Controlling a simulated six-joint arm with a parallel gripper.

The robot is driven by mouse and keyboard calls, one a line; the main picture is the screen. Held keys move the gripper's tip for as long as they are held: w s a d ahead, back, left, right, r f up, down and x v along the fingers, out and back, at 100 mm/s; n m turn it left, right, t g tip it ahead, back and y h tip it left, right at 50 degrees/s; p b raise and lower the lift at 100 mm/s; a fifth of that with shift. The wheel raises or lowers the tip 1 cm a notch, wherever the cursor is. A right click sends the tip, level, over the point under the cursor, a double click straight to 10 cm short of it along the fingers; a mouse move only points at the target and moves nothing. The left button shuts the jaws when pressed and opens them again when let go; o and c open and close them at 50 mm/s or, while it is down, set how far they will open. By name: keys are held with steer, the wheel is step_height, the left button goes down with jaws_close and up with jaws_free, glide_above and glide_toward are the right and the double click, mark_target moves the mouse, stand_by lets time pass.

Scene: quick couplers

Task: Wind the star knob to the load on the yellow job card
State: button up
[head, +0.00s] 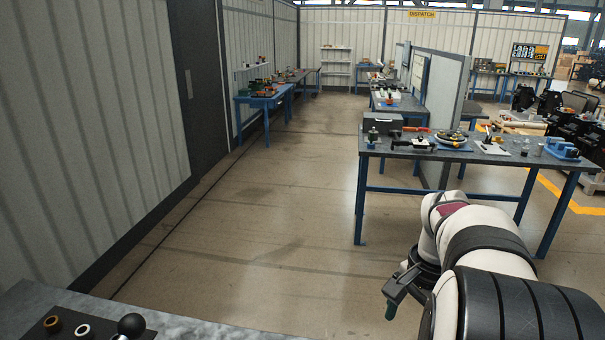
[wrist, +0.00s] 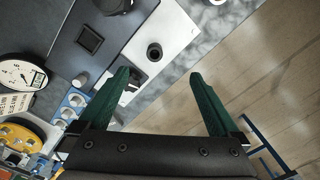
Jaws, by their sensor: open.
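My gripper (wrist: 158,76) is open and empty in the wrist view, its two green fingers spread above the edge of a grey bench. In the head view my gripper (head: 392,300) hangs at lower right, over the floor in the picture. A white dial gauge with a needle (wrist: 20,75) shows at the left of the wrist view, with small print too blurred to read. A dark round part (wrist: 116,4) is cut off by the top edge. I cannot tell whether it is the star knob. I cannot make out the yellow job card in either view.
A black ring-shaped part (wrist: 154,52) stands on a white plate (wrist: 180,30) beyond my fingers. A blue block with white knobs (wrist: 70,105) and a yellow round part (wrist: 18,138) lie left. A blue-legged bench (head: 375,150) with tools stands right. Open floor (head: 260,230) fills the middle.

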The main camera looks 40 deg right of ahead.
steer(key=w+a+r+n, duration=0.1)
steer(key=w+a+n, duration=0.25)
steer(key=a, duration=0.65)
steer(key=s+a+f+n, duration=0.1)
steer(key=s+a+n, duration=0.4)
steer(key=a, duration=0.6)
steer(key=s+a+f+n+y, duration=0.1)
steer(key=s+a+n, duration=0.4)
steer(key=a, duration=0.6)
steer(key=shift+f+y, duration=0.3)
steer(key=shift+f, duration=0.2)
